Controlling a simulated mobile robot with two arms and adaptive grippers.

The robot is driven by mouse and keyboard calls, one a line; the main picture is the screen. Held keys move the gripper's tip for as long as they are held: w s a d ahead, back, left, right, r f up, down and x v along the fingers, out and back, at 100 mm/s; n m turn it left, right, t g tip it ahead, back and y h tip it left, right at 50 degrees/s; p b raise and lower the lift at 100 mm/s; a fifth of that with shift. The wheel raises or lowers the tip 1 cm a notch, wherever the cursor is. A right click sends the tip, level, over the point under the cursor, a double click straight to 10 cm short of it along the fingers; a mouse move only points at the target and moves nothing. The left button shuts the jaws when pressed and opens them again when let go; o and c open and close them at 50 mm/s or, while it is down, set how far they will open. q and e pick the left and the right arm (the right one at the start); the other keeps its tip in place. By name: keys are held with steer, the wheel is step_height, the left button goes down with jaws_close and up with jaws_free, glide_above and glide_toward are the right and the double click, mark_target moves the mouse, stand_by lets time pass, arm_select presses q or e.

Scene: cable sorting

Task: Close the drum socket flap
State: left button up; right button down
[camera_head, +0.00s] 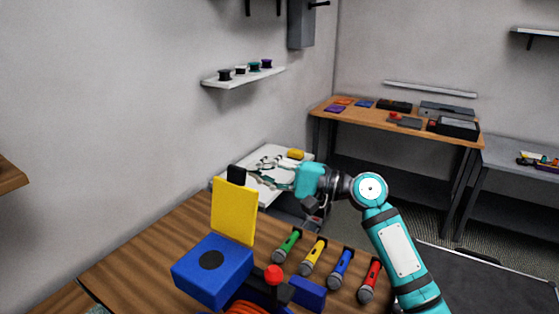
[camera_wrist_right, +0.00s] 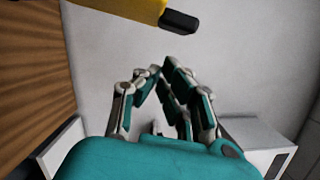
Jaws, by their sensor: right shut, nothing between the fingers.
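The drum socket flap is a yellow plate (camera_head: 233,212) with a black tab (camera_head: 236,175) on its top edge. It stands upright, open, at the back of a blue box (camera_head: 212,270) with a dark round opening on top. In the right wrist view, the yellow flap (camera_wrist_right: 125,8) and its black tab (camera_wrist_right: 178,22) show at the top edge. My right gripper (camera_head: 262,178) is behind and right of the flap, pointing left. In the wrist view its fingers (camera_wrist_right: 163,72) are closed together and empty, apart from the flap. My left gripper is not in view.
Green, yellow, blue and red microphone-like tools (camera_head: 312,256) lie right of the box. A red-knobbed lever (camera_head: 274,274) and an orange cable coil (camera_head: 246,307) are near its front. A white table (camera_head: 262,192) with cables stands behind. A wall shelf (camera_head: 245,77) holds spools.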

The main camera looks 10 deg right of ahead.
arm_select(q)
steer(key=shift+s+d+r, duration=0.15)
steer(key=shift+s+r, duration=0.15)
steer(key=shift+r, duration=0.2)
arm_select(e)
steer(key=shift+s+a+r, duration=0.25)
steer(key=shift+s+a, duration=0.2)
steer(key=shift+s, duration=0.35)
steer(key=shift+s+r, duration=0.1)
